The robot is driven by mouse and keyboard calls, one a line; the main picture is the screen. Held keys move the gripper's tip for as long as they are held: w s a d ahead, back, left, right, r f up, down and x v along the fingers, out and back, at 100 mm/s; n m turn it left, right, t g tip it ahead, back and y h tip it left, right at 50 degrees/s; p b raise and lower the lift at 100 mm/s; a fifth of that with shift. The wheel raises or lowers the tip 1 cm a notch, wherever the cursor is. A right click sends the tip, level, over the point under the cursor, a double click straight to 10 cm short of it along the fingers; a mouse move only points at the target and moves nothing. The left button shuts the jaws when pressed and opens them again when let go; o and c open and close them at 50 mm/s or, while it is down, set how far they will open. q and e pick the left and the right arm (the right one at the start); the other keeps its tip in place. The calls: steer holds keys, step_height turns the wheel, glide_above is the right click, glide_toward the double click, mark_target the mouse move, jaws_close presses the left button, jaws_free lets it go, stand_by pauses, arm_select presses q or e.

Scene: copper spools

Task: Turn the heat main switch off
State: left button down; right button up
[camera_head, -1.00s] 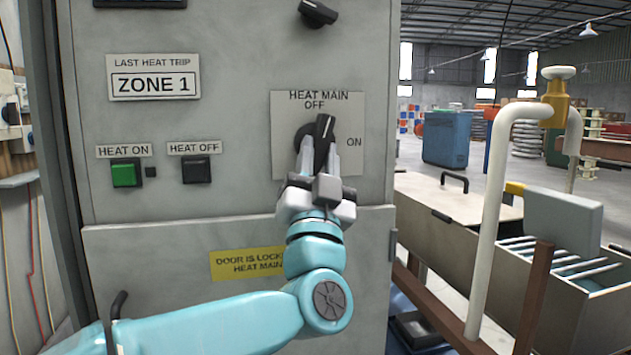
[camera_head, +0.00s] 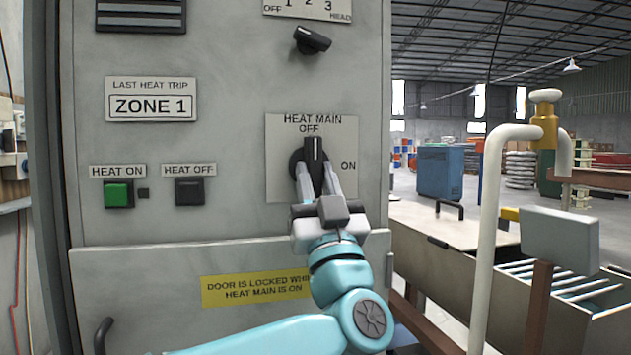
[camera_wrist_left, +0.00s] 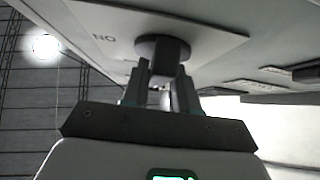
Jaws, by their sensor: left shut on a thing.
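The heat main switch (camera_head: 315,152) is a black rotary knob on a pale plate (camera_head: 347,128) marked HEAT MAIN, OFF at the top and ON at the right. Its white pointer line stands straight up, toward OFF. My left gripper (camera_head: 319,180) comes from below, with its two fingers shut on the knob's sides. The left wrist view shows the knob (camera_wrist_left: 165,50) on its plate, with the gripper (camera_wrist_left: 166,78) around it; the fingers partly hide the knob. My right gripper is not in view.
A green HEAT ON button (camera_head: 118,195) and a black HEAT OFF button (camera_head: 189,191) are on the cabinet's left. A smaller black knob (camera_head: 313,40) sits above. A yellow door label (camera_head: 257,290) is below. A white pipe (camera_head: 490,230) and a trough stand at the right.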

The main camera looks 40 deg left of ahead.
arm_select(q)
steer(key=c, duration=1)
jaws_free()
steer(key=shift+o, duration=0.2)
steer(key=shift+d, duration=0.1)
steer(key=b+v, duration=0.1)
steer(key=v, duration=1.5)
steer(key=shift+f, duration=0.15)
